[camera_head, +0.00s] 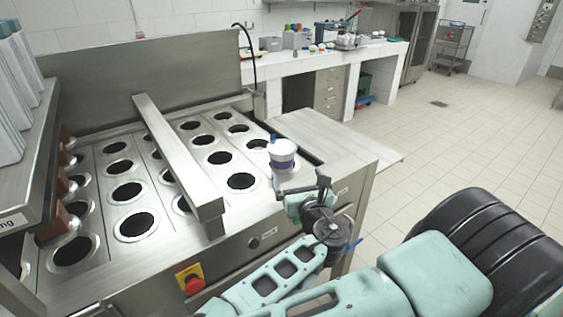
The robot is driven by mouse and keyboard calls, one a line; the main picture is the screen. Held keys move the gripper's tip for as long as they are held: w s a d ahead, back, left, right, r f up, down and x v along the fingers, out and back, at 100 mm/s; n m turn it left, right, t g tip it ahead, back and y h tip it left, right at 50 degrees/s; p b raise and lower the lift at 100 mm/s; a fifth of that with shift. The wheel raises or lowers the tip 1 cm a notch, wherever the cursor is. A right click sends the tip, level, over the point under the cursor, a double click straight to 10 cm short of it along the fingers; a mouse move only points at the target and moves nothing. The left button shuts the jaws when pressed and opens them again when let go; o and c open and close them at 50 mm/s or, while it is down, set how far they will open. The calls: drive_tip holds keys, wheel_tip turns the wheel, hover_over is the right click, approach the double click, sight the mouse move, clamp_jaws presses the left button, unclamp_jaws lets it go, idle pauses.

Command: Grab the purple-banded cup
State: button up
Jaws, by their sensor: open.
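The purple-banded cup (283,157) is white with a purple band and stands upright at the right end of the machine's hole plate. A small blue thing shows at its top left. My gripper (300,188) is at the cup's lower front right, with its jaws open. One dark finger reaches across below the band, and another dark part rises to the right of the cup. The cup's lower part is partly hidden by the gripper. I cannot tell whether the fingers touch the cup.
The steel filler machine (110,275) has rows of round holes, with a raised steel bar (178,160) across them. A red emergency button (194,285) is on its front. Steel shelving (25,185) is close at left. A white counter (330,60) stands behind. The tiled floor at right is open.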

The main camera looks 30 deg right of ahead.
sight(283, 149)
drive_tip(key=w+b, duration=0.2)
drive_tip(key=w+d+f+b, duration=0.1)
drive_tip(key=b+x, duration=0.2)
drive_tip(key=b, duration=0.2)
drive_tip(key=shift+d+r+b, duration=0.15)
drive_tip(key=shift+b, duration=0.15)
drive_tip(key=x, duration=0.1)
drive_tip(key=p+x, duration=0.1)
drive_tip(key=x, duration=0.1)
drive_tip(key=shift+w+r, duration=0.15)
drive_tip(key=shift+r, duration=0.2)
drive_tip(key=shift+a+p+x, duration=0.2)
drive_tip(key=shift+p+x, duration=0.75)
drive_tip(key=shift+x, duration=2.35)
drive_tip(key=shift+w+f, duration=0.1)
drive_tip(key=shift+f, duration=0.05)
drive_tip(key=c, duration=1.1)
